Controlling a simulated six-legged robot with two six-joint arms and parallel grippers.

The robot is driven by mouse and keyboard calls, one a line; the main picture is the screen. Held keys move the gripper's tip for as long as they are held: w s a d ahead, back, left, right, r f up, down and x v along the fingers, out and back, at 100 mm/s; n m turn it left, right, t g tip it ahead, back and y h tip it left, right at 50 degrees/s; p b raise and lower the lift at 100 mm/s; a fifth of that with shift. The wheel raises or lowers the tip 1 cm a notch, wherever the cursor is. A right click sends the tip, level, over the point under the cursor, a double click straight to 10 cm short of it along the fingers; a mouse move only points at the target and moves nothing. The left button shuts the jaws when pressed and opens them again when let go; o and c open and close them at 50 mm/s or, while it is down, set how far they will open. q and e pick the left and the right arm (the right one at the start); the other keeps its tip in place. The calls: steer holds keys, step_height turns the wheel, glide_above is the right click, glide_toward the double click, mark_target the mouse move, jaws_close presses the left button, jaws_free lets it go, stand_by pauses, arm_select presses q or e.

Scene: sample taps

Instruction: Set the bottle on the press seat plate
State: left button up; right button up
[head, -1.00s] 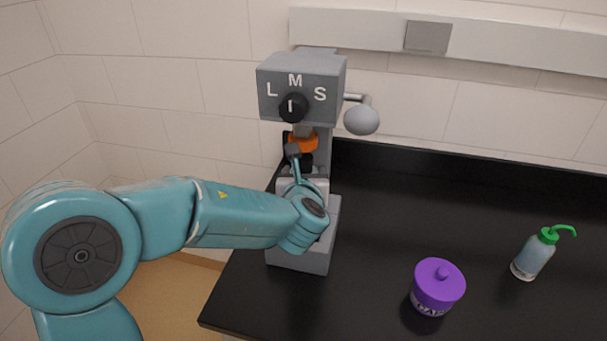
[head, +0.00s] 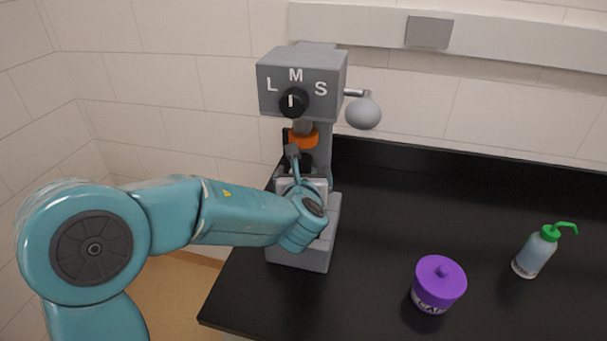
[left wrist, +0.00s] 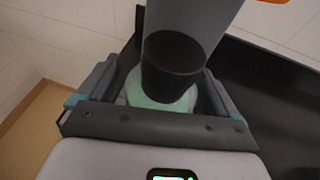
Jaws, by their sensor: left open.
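The grey press (head: 302,80) stands at the bench's left end, with a dial marked L, M and S and an orange part (head: 303,138) under its head. My left gripper (head: 308,182) is inside the press's working space. In the left wrist view its open fingers (left wrist: 160,84) stand on either side of a pale green bottle (left wrist: 158,104) with a black top (left wrist: 173,66). I cannot tell whether they touch it. The black top also shows under the orange part in the head view (head: 305,160). The seat plate and the bottle's foot are hidden behind my gripper. My right gripper is not in view.
A lever with a grey ball (head: 363,113) sticks out on the press's right. A purple-lidded jar (head: 438,283) and a wash bottle with a green spout (head: 535,252) stand on the black bench (head: 390,220). The bench between the press and these is clear.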

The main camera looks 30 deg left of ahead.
arm_select(q)
steer(key=b+v, duration=0.1)
steer(key=v, duration=1.1)
steer(key=shift+b, duration=0.3)
